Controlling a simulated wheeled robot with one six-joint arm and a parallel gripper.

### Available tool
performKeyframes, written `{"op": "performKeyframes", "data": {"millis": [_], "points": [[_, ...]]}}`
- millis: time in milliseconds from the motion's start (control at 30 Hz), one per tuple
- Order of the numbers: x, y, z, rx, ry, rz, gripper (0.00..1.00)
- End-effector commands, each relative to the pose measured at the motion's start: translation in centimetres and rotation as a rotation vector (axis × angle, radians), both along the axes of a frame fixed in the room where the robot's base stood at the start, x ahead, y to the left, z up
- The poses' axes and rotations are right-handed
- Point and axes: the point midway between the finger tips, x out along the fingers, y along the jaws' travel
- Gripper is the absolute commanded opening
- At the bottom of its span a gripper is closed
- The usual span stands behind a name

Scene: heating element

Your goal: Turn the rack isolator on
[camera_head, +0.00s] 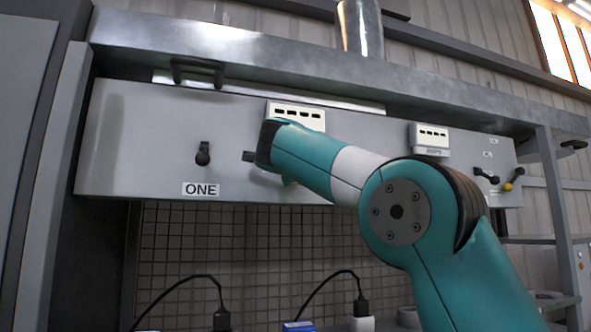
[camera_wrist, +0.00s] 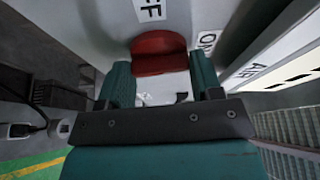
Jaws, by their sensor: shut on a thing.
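The rack isolator's red handle (camera_wrist: 160,50) shows at the top middle of the wrist view, against a grey panel. A partly cut-off label ending in F (camera_wrist: 151,10) is above it, and an ON label (camera_wrist: 207,40) is to its right. My gripper (camera_wrist: 160,78) has its teal fingers on both sides of the handle and is shut on it. In the head view my arm covers the isolator and most of the gripper.
White socket boxes (camera_head: 430,138), a black handle and a yellow-tipped one (camera_head: 508,186) are farther right. A metal shelf (camera_head: 200,42) overhangs the panel. Plugs with black cables (camera_head: 221,318) stand below.

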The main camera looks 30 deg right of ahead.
Motion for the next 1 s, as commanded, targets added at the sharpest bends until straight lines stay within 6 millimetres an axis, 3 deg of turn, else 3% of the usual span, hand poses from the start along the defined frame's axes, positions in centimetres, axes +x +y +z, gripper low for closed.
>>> {"op": "performKeyframes", "data": {"millis": [767,800,867,1000], "points": [[0.04,0.00,0.06,0.092,-0.027,0.001,0.36],[0.04,0.00,0.06,0.091,-0.028,0.000,0.69],[0.03,-0.01,0.06,0.091,-0.027,0.000,0.82],[0.02,0.00,0.06,0.091,-0.027,0.000,0.85]]}}
